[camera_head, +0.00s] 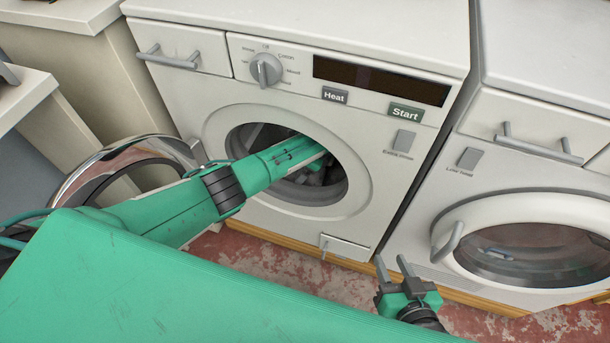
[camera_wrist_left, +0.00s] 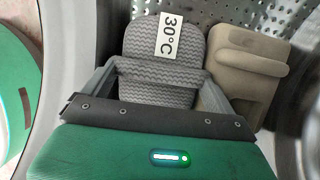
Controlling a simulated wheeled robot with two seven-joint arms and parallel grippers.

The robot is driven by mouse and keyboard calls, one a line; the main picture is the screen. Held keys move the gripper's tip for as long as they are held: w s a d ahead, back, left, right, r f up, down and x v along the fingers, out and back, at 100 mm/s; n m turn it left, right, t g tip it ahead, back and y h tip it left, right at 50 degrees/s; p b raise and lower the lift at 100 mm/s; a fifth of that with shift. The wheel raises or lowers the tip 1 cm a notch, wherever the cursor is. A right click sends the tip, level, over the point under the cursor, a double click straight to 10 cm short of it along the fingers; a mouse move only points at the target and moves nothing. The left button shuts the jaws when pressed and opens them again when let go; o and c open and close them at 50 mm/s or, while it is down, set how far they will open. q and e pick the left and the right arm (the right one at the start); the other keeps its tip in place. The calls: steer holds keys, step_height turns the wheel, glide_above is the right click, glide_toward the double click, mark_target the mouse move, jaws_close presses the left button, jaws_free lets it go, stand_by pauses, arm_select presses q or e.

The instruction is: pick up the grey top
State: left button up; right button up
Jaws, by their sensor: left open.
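The grey top (camera_wrist_left: 150,74) lies in the drum in the left wrist view, a folded grey bundle with a zigzag pattern and a white "30°C" label. My left gripper (camera_wrist_left: 160,84) is open, with one finger at each side of the near part of the top. I cannot tell whether the fingers touch it. In the head view my left arm reaches through the open door of the left washer (camera_head: 365,190), and its gripper is mostly hidden inside. My right gripper (camera_head: 392,263) is open and empty in front of the machines, low down.
A beige folded garment (camera_wrist_left: 245,70) lies right beside the grey top. The perforated drum wall (camera_wrist_left: 210,13) is behind them. The round door (camera_head: 75,178) hangs open to the left of the opening. A second machine (camera_head: 455,195) with its door closed stands at the right.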

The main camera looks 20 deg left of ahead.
arm_select(q)
steer(key=shift+a+f, duration=0.25)
steer(key=shift+f, duration=0.35)
steer(key=c, duration=0.8)
